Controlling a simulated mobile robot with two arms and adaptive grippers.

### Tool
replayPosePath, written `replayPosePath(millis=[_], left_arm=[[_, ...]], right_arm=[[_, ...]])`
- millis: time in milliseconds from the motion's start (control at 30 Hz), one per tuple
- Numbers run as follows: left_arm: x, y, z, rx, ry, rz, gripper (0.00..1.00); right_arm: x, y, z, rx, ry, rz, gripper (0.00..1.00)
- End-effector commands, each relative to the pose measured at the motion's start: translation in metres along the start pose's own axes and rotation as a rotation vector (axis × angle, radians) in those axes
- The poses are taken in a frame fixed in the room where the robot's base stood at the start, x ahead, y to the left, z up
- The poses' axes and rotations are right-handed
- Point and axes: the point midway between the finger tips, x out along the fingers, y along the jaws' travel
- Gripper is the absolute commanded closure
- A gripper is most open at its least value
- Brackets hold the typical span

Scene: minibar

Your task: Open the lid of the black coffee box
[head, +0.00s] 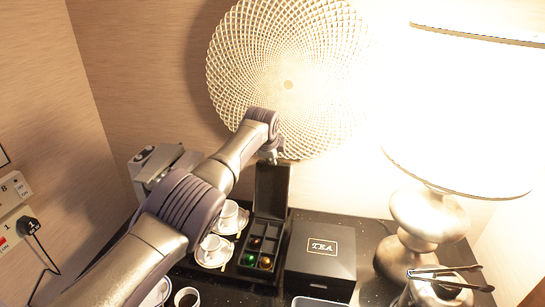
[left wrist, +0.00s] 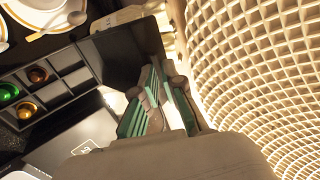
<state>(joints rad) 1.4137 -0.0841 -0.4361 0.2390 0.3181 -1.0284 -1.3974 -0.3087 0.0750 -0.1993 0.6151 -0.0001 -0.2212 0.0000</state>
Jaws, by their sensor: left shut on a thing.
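The black coffee box (head: 262,258) stands on the dark counter with its compartments exposed. Several coloured capsules lie in its front compartments, and others are empty. Its lid (head: 272,192) stands upright at the back; in the left wrist view the dark lid (left wrist: 128,48) reaches to my fingers. My left gripper (head: 270,157) is at the lid's top edge, shut on it. The green-padded fingers of the left gripper (left wrist: 160,98) show in the wrist view; the exact contact is partly hidden. My right gripper is not in view.
A closed black tea box (head: 321,263) stands to the right. White cups (head: 229,213) on saucers stand to the left, under my arm. A large lamp (head: 430,215) is at the right, with metal tongs (head: 445,272) in front. A woven round decoration (head: 288,50) hangs close behind the gripper.

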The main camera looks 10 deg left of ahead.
Motion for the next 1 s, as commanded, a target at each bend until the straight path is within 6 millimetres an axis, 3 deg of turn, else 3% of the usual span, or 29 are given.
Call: replayPosePath(millis=[100, 133, 267, 700, 1000], left_arm=[[0.001, 0.002, 0.0, -0.001, 0.001, 0.003, 1.0], [0.001, 0.002, 0.0, -0.001, 0.001, 0.003, 0.9], [0.001, 0.001, 0.0, 0.0, 0.001, 0.002, 0.7], [-0.001, 0.0, -0.001, 0.0, 0.002, 0.0, 0.7], [-0.023, -0.002, 0.0, -0.001, 0.003, -0.003, 0.7]], right_arm=[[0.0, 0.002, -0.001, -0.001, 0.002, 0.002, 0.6], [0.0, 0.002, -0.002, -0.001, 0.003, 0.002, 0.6], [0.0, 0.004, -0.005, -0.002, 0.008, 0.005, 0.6], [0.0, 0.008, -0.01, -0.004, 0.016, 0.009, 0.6], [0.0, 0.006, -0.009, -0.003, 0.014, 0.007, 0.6]])
